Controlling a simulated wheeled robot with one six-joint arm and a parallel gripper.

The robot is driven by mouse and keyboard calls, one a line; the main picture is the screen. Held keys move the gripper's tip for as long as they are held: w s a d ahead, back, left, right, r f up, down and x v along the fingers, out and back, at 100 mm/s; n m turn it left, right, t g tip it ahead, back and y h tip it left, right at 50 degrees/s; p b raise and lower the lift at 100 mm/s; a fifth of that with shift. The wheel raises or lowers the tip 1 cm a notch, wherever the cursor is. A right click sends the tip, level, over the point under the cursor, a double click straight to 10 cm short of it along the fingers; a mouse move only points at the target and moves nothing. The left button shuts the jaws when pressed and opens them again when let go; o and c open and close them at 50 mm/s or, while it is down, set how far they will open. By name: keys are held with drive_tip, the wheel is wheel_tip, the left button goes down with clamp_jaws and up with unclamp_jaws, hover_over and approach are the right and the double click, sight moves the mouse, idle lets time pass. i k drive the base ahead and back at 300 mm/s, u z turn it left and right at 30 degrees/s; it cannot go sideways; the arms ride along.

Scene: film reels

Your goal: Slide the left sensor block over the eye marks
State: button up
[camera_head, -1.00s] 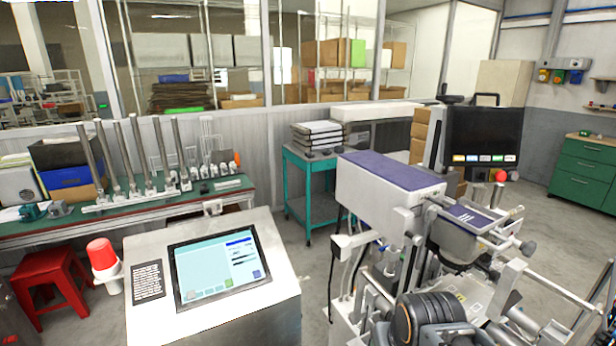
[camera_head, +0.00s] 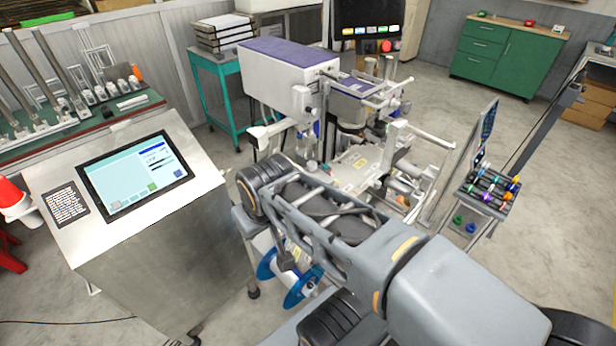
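A printing machine (camera_head: 279,79) with a white body and purple top stands in the upper middle. Its metal work area (camera_head: 357,168) with rods and small yellow labels lies below it. A reel with blue flanges (camera_head: 303,287) sits low on the near side, partly behind my arm. My grey arm crosses the lower middle and hides much of the machine's front. I cannot make out the left sensor block or the eye marks. My gripper cannot be made out in this view.
A control console with a screen (camera_head: 136,174) stands at the left. A teal cart (camera_head: 222,92) with stacked trays is behind the machine. A small rack of coloured spools (camera_head: 490,190) is at the right. Open floor lies towards the green cabinet (camera_head: 507,58).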

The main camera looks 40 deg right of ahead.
sight(318, 175)
drive_tip(key=k, duration=0.55)
drive_tip(key=z, duration=0.8)
drive_tip(key=i, duration=0.5)
drive_tip(key=k, duration=1)
drive_tip(key=z, duration=0.85)
drive_tip(key=i, duration=0.85)
drive_tip(key=u, duration=2.1)
